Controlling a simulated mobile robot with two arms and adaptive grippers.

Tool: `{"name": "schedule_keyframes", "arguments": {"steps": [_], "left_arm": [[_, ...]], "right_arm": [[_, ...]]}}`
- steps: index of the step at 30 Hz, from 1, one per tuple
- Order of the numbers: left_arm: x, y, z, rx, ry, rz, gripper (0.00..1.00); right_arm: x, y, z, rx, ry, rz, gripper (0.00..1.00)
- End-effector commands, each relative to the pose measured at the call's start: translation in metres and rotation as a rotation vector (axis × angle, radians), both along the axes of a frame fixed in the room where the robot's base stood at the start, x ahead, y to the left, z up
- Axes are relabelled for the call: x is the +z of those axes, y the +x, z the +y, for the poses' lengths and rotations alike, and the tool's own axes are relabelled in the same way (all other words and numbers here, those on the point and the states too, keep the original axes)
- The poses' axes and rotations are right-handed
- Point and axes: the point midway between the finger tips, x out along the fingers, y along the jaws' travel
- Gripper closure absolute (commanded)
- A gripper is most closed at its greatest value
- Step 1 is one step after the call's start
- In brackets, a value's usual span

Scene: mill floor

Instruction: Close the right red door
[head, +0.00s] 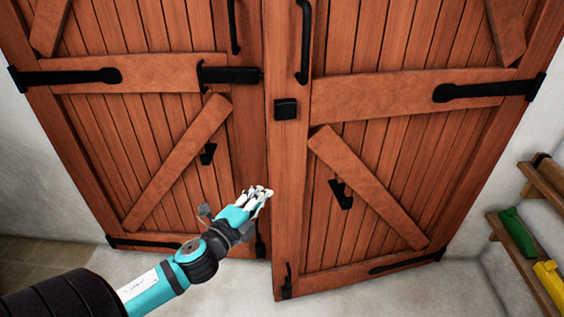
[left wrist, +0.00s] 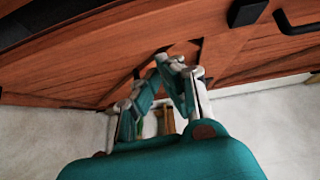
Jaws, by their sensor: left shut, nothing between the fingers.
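The right red door (head: 365,145) stands slightly ajar, its free edge nearer to me than the left door's. It has a black handle (head: 304,40) high on that edge and a black latch plate (head: 286,109) below. The left red door (head: 130,140) stands beside it with a black bolt (head: 230,75). My left gripper (head: 262,192) is shut and empty, low in front of the doors by the right door's free edge. In the left wrist view its fingertips (left wrist: 172,62) meet before red wood; I cannot tell whether they touch it. My right gripper is out of view.
A wooden shelf rack (head: 525,255) holding a green item (head: 517,232) and a yellow item (head: 551,284) stands at the right wall. The pale floor (head: 370,295) before the right door is clear. White walls flank the doors.

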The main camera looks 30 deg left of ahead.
Motion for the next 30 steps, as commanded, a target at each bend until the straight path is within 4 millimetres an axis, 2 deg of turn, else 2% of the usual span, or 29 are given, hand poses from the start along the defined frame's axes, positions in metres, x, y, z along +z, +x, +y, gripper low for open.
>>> {"name": "schedule_keyframes", "arguments": {"steps": [1,3,6,11,21,24,30], "left_arm": [[0.012,-0.001,-0.005,-0.014,0.021,-0.023,1.0],[0.023,0.0,-0.009,-0.023,0.037,-0.044,1.0],[0.028,0.007,-0.01,-0.027,0.044,-0.052,1.0],[0.029,0.033,-0.009,-0.026,0.041,-0.053,1.0],[0.029,0.101,-0.006,-0.024,0.039,-0.051,1.0],[0.027,0.111,0.007,-0.022,0.042,-0.048,1.0],[0.026,0.123,0.02,-0.025,0.039,-0.048,1.0]], "right_arm": [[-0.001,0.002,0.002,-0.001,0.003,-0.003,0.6],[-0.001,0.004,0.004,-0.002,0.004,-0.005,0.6],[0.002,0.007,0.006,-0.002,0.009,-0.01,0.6],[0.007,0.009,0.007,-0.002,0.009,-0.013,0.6],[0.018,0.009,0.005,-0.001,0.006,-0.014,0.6],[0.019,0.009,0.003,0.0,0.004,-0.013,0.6],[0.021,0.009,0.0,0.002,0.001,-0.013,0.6]]}}
